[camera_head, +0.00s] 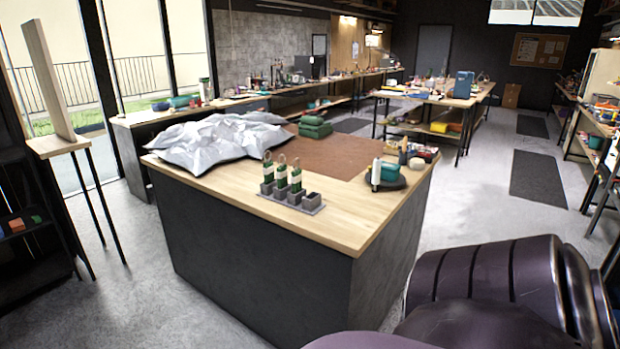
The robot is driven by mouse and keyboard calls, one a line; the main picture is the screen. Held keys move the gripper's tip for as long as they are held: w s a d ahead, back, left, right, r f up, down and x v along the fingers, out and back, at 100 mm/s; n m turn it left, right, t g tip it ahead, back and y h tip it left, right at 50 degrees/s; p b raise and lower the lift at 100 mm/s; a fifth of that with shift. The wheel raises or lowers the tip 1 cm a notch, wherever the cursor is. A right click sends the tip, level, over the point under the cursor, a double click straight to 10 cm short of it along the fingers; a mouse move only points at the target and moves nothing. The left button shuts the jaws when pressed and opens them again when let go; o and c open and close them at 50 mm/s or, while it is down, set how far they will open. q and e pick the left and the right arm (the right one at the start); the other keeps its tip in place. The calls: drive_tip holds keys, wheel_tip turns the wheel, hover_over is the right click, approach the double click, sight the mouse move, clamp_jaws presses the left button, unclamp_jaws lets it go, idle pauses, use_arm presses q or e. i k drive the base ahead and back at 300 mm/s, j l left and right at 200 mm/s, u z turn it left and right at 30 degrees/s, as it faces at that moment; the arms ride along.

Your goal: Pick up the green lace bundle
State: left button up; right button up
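Several grey block-like cups stand in a row on a grey base (291,203) near the front edge of the wood-topped counter. Three of them hold upright dark green bundles with pale bands and loops at the top: a left one (268,171), a middle one (282,173) and a right one (296,178). They look like lace bundles; at this size I cannot tell their shades apart well. The rightmost cup (312,199) looks empty. Neither of my grippers is in view.
A crumpled silvery sheet (215,142) covers the counter's back left. A brown mat (345,154) lies behind the cups, with folded green cloths (315,127) at its back. A white-and-green bottle (376,175) stands at the right. The wood (345,215) right of the cups is clear.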

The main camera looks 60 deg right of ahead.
sight(282, 172)
drive_tip(key=z, duration=2.2)
drive_tip(key=i+j+z, duration=0.5)
drive_tip(key=z, duration=0.25)
drive_tip(key=i+j+z, duration=0.1)
drive_tip(key=j, duration=0.2)
drive_tip(key=i+j, duration=0.1)
drive_tip(key=j, duration=0.2)
drive_tip(key=i+j+z, duration=0.15)
drive_tip(key=i+j, duration=0.15)
drive_tip(key=j, duration=0.25)
drive_tip(key=i+j, duration=0.1)
drive_tip(key=j, duration=0.3)
drive_tip(key=i+j, duration=0.15)
drive_tip(key=j, duration=0.25)
drive_tip(key=i+j, duration=0.1)
drive_tip(key=j, duration=0.3)
drive_tip(key=z, duration=0.05)
